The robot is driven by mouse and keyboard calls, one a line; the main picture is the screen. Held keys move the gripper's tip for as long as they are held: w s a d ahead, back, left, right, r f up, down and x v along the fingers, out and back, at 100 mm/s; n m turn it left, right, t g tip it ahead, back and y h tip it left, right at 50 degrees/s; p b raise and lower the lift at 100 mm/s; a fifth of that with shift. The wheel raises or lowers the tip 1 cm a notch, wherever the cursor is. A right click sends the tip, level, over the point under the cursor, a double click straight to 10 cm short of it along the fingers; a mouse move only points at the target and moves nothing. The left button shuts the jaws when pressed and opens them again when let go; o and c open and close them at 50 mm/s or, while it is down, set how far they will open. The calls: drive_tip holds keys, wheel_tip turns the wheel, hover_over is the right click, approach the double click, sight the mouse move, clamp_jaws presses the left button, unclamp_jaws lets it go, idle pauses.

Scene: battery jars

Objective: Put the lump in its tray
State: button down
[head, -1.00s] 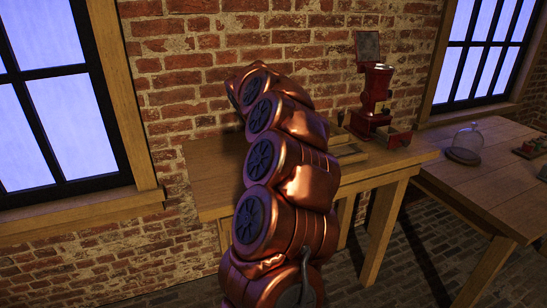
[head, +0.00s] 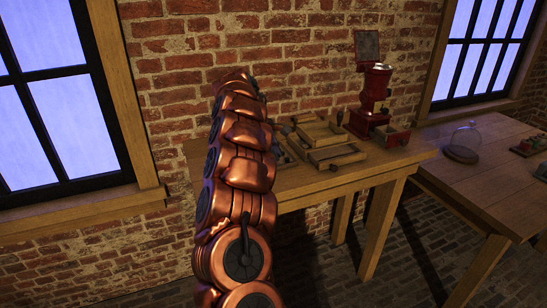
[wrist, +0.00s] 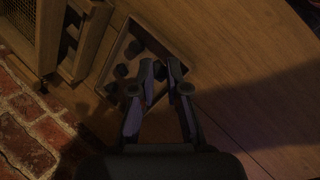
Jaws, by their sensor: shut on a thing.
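My gripper (wrist: 162,72) shows in the wrist view, its two dark fingers close together over a shallow wooden tray (wrist: 106,78). It is shut on a small dark thing, taken to be the lump, mostly hidden between the fingertips. Several dark lumps (wrist: 121,71) lie in the tray, to the left of the fingertips. I cannot tell how high the held lump is above the tray. In the head view my arm covers the gripper and most of this tray.
In the head view, light wooden trays (head: 338,155) stand on the bench (head: 300,188) beside a red mill-like device (head: 371,105) with an open drawer. In the wrist view, a slatted wooden thing (wrist: 18,30) is at upper left; bare bench top is at right.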

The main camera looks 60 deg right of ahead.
drive_tip(key=shift+w+d, duration=0.45)
drive_tip(key=shift+w, duration=0.15)
drive_tip(key=shift+f+p, duration=0.75)
drive_tip(key=shift+f, duration=1)
drive_tip(key=shift+f, duration=0.3)
drive_tip(key=shift+s+a+f+b, duration=0.15)
drive_tip(key=shift+a+f+b, duration=0.1)
drive_tip(key=shift+f+b, duration=0.3)
drive_tip(key=c, duration=1.5)
unclamp_jaws()
drive_tip(key=shift+f, duration=0.1)
drive_tip(key=shift+o, duration=0.2)
drive_tip(key=shift+f, duration=0.2)
drive_tip(key=shift+r, duration=0.15)
